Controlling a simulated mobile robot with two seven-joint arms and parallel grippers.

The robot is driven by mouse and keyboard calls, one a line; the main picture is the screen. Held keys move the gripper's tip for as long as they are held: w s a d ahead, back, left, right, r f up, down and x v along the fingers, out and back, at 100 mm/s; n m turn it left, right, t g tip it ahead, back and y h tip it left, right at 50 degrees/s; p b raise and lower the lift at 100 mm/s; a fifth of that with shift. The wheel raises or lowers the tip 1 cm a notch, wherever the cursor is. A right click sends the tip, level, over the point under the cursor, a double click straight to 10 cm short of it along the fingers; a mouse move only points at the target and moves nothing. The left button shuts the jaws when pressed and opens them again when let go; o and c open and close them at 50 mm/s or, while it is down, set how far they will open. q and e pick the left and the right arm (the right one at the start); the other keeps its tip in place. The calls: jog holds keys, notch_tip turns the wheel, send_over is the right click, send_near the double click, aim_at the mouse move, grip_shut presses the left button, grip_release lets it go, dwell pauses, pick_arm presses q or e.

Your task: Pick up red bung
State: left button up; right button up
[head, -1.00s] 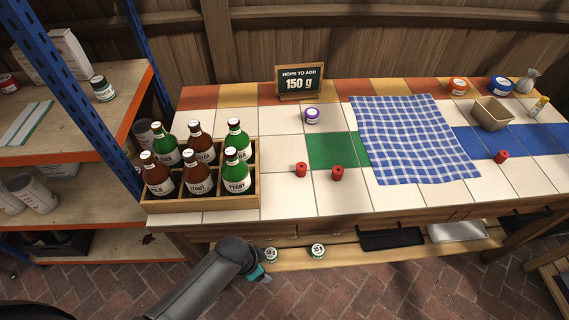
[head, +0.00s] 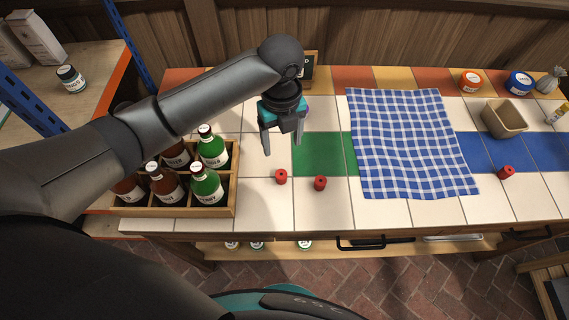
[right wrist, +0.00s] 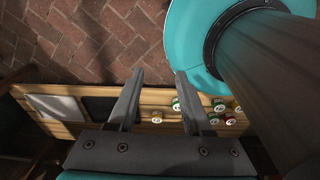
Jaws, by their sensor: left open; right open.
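Three red bungs stand on the tiled table in the head view. One red bung (head: 281,177) is on white tile right of the bottle crate, a second red bung (head: 320,183) is just right of it, and a third red bung (head: 506,172) is at the far right by the blue tiles. My left gripper (head: 282,149) is open and empty, its fingers pointing down above and behind the first bung, apart from it. My right gripper (right wrist: 157,80) is open and empty in the right wrist view, over the floor and a low shelf.
A wooden crate (head: 180,211) of bottles stands at the table's left, partly behind my left arm. A tan box (head: 504,119) and several jars stand further right. The low shelf (right wrist: 155,128) holds several small jars.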

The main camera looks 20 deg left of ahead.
pick_arm(q)
jog(key=b, duration=0.2)
send_over(281, 174)
notch_tip(281, 174, down, 9)
jog(key=shift+d+f, duration=0.1)
jog(key=shift+d, duration=0.05)
jog(key=shift+f, duration=0.4)
notch_tip(281, 174, down, 5)
jog(key=shift+r+b, duration=0.1)
jog(key=shift+b, duration=0.8)
pick_arm(e)
jog(key=f, duration=0.1)
jog(key=s+f, duration=0.1)
jog(key=f, duration=0.2)
jog(key=shift+s+d, duration=0.15)
jog(key=shift+d, duration=0.2)
pick_arm(q)
jog(key=shift+c, duration=0.2)
grip_shut()
